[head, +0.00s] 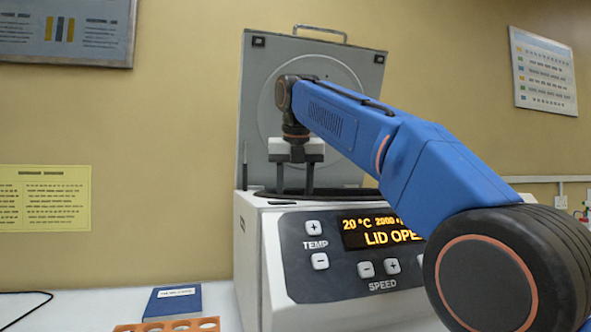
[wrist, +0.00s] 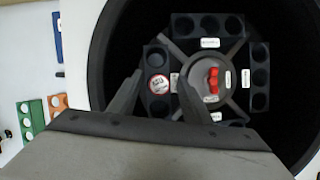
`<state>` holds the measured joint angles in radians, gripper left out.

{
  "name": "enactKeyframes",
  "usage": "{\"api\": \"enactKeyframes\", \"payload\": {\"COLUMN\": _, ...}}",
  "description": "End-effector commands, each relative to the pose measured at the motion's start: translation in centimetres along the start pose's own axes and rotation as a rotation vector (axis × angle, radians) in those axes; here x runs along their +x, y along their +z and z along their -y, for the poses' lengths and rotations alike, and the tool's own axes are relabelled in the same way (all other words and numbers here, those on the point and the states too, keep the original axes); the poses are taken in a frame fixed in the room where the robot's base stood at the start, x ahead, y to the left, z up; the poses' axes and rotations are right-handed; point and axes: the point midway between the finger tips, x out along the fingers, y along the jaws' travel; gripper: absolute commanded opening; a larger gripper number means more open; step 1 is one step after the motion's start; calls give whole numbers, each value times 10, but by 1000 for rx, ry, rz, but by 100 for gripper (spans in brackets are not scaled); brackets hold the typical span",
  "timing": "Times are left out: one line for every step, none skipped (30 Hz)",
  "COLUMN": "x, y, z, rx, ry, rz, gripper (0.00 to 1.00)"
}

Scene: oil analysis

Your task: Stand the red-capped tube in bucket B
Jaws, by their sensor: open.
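In the wrist view, a red and white round cap (wrist: 158,84) shows in the middle hole of the left black bucket (wrist: 159,122). The tube bodies are hidden. My gripper (wrist: 160,78) is open, its two fingers on either side of that bucket's caps; I cannot tell if they touch. In the head view my gripper (head: 294,190) points down into the open centrifuge (head: 250,240). The bucket labels are too small to read, so I cannot tell which is bucket B.
The rotor hub has a red knob (wrist: 212,84). Other black buckets stand above (wrist: 208,18) and right (wrist: 260,76) of the hub. The open lid (head: 262,95) stands behind my arm. A blue book (head: 172,302) and an orange rack (head: 205,323) lie left of the centrifuge.

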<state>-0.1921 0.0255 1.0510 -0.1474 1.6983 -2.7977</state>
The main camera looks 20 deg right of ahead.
Motion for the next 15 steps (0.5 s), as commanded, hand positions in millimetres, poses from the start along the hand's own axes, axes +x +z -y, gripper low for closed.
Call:
{"api": "enactKeyframes", "payload": {"x": -10, "y": 0, "z": -1, "rx": -1, "ry": 1, "rz": 3, "gripper": 44}}
{"api": "enactKeyframes", "payload": {"x": -16, "y": 0, "z": -1, "rx": -1, "ry": 2, "rz": 3, "gripper": 44}}
{"api": "enactKeyframes", "payload": {"x": -24, "y": 0, "z": -1, "rx": -1, "ry": 1, "rz": 3, "gripper": 44}}
{"api": "enactKeyframes", "payload": {"x": -30, "y": 1, "z": -1, "rx": -1, "ry": 2, "rz": 4, "gripper": 44}}
{"api": "enactKeyframes", "payload": {"x": -35, "y": 0, "z": -1, "rx": -1, "ry": 1, "rz": 3, "gripper": 44}}
{"api": "enactKeyframes", "payload": {"x": -43, "y": 0, "z": 0, "rx": 0, "ry": 1, "rz": 4, "gripper": 44}}
{"api": "enactKeyframes", "payload": {"x": -48, "y": 0, "z": 0, "rx": 0, "ry": 1, "rz": 3, "gripper": 44}}
{"api": "enactKeyframes", "payload": {"x": -52, "y": 1, "z": -1, "rx": 0, "ry": 1, "rz": 3, "gripper": 44}}
{"api": "enactKeyframes", "payload": {"x": -59, "y": 1, "z": 0, "rx": 0, "ry": 1, "rz": 2, "gripper": 44}}
{"api": "enactKeyframes", "payload": {"x": -64, "y": 1, "z": 0, "rx": 0, "ry": 1, "rz": 3, "gripper": 44}}
{"api": "enactKeyframes", "payload": {"x": -69, "y": 0, "z": 0, "rx": 0, "ry": 1, "rz": 2, "gripper": 44}}
{"api": "enactKeyframes", "payload": {"x": -74, "y": 1, "z": 0, "rx": 0, "ry": 1, "rz": 3, "gripper": 44}}
{"api": "enactKeyframes", "payload": {"x": -78, "y": 0, "z": 0, "rx": 0, "ry": 1, "rz": 2, "gripper": 44}}
{"api": "enactKeyframes", "payload": {"x": -82, "y": 1, "z": -1, "rx": 0, "ry": 1, "rz": 2, "gripper": 44}}
{"api": "enactKeyframes", "payload": {"x": -87, "y": 0, "z": -1, "rx": 0, "ry": 1, "rz": 2, "gripper": 44}}
